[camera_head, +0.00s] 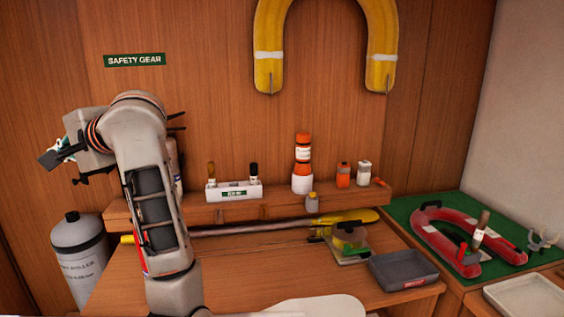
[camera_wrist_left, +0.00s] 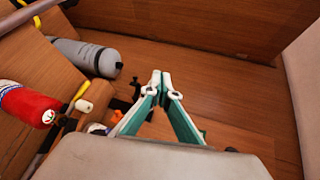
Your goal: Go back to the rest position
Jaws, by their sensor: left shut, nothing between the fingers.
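My left arm rises from the bottom of the head view and bends left at the top. My left gripper (camera_head: 60,150) is at the left, in front of the wooden wall and above the grey cylinder (camera_head: 80,262). In the left wrist view the two green and white fingers of the gripper (camera_wrist_left: 161,82) meet at their tips, with nothing between them. My right gripper is in neither view.
A wooden desk (camera_head: 250,280) with a shelf stands below the wall. The shelf holds a white brush holder (camera_head: 234,193) and an orange flare (camera_head: 303,155). A red horseshoe (camera_head: 445,238) lies on green matting.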

